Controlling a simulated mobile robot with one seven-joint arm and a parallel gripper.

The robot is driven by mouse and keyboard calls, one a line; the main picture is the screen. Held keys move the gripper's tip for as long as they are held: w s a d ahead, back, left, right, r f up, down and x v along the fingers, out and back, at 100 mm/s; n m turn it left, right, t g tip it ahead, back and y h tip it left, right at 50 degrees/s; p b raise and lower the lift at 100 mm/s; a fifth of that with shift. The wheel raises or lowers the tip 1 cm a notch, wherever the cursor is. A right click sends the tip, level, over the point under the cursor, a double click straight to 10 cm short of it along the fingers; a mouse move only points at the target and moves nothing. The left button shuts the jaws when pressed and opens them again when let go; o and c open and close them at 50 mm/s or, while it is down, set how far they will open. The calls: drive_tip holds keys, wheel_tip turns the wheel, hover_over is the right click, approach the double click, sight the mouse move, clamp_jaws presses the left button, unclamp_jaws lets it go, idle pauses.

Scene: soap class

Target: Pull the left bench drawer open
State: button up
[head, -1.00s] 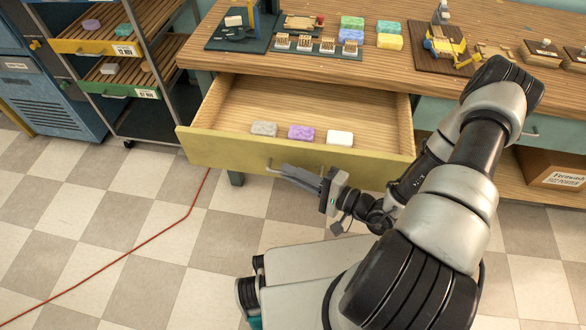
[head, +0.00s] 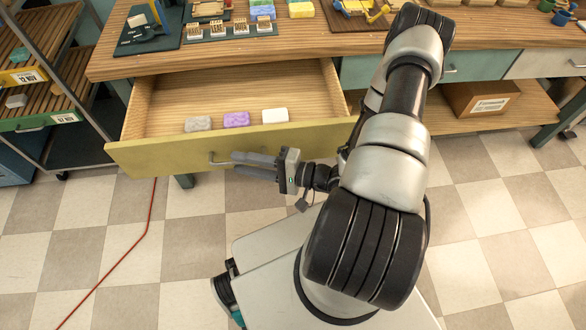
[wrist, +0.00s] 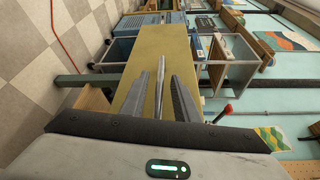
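The left bench drawer (head: 130,158) has a yellow front and is pulled well out from under the wooden bench top. Its front also shows in the wrist view (wrist: 188,62). The drawer handle (head: 213,160) is a thin metal bar; its left end shows in the head view. In the wrist view the handle (wrist: 161,72) lies between my fingers, with gaps at both sides. My gripper (head: 238,163) is open at the handle's right part, in front of the drawer. Whether a finger touches the bar cannot be told.
Inside the drawer lie a grey soap (head: 198,124), a purple soap (head: 236,120) and a white soap (head: 275,116). A shelf rack (head: 80,118) stands at left. A red cable (head: 148,215) lies on the floor. A cardboard box (head: 480,100) sits under the bench at right.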

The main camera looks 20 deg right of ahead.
drive_tip(key=p+v, duration=0.1)
drive_tip(key=v, duration=1.4)
drive_tip(key=a+r+n+g+h+p, duration=0.1)
drive_tip(key=r+p, duration=0.5)
drive_tip(key=r, duration=1.2)
drive_tip(key=a+r+n+g+h+p, duration=0.2)
drive_tip(key=r+n+h+p, duration=0.3)
drive_tip(key=r, duration=1.2)
drive_tip(key=s+a+r+n+g+h+p, duration=0.1)
drive_tip(key=r+h+p, duration=0.6)
drive_tip(key=r, duration=1.1)
drive_tip(key=a+n+g+p, duration=0.1)
drive_tip(key=a+n, duration=0.1)
drive_tip(key=n, duration=0.1)
drive_tip(key=shift+r, duration=0.3)
drive_tip(key=shift+s, duration=0.1)
